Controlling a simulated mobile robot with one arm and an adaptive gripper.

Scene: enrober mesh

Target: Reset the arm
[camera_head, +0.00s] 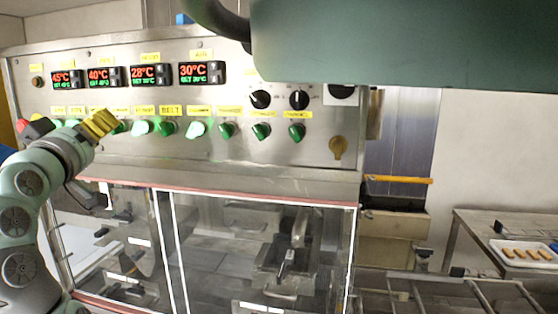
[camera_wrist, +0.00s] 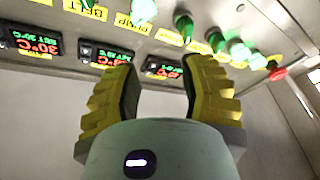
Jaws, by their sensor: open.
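My gripper (camera_head: 98,124), with yellow ribbed fingers, is raised in front of the left part of the steel control panel (camera_head: 230,143) in the head view. In the wrist view my gripper (camera_wrist: 160,66) shows two yellow-and-black fingers spread apart, with nothing between them. Its fingers point towards the panel, near the displays (camera_wrist: 118,56) and green knobs (camera_wrist: 240,53). I cannot tell whether a fingertip touches the panel. My arm comes up from the lower left of the head view, bent, and hides part of the panel's left end.
A red button (camera_head: 40,127) sits close to my gripper; it also shows in the wrist view (camera_wrist: 277,73). Clear doors (camera_head: 250,250) stand below the panel. A table (camera_head: 468,224) at right bears a white tray (camera_head: 535,265) of bars. A dark green shape blocks the upper right.

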